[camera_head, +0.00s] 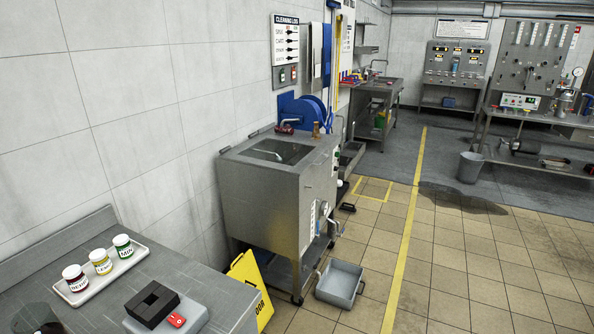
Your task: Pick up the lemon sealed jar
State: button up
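Three small jars with white lids stand in a row on a white tray (82,293) on the metal bench at the lower left. The middle jar has a yellow label (100,262) and looks like the lemon one, though its lettering is too small to read surely. A red-labelled jar (75,278) stands to its left and a green-labelled jar (123,246) to its right. All three are upright and apart from each other. My gripper does not show in this view.
A dark object (36,318) is cut off at the lower left. A yellow floor sign (248,285) and grey bin (340,282) stand beyond the bench.

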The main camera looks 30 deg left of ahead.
aim_at(99, 259)
jog(key=i, duration=0.6)
jog(key=i+l+u, duration=0.15)
jog(key=i, duration=0.45)
jog(key=i+u, duration=0.25)
jog(key=u, duration=0.25)
jog(key=i+u, duration=0.3)
jog(key=u, duration=0.15)
jog(key=i+l+u, duration=0.2)
jog(key=u, duration=0.3)
jog(key=i+u, duration=0.25)
jog(key=u, duration=0.25)
jog(key=i+l+u, duration=0.2)
jog(key=u, duration=0.25)
jog(key=i+l+u, duration=0.25)
jog(key=u, duration=0.25)
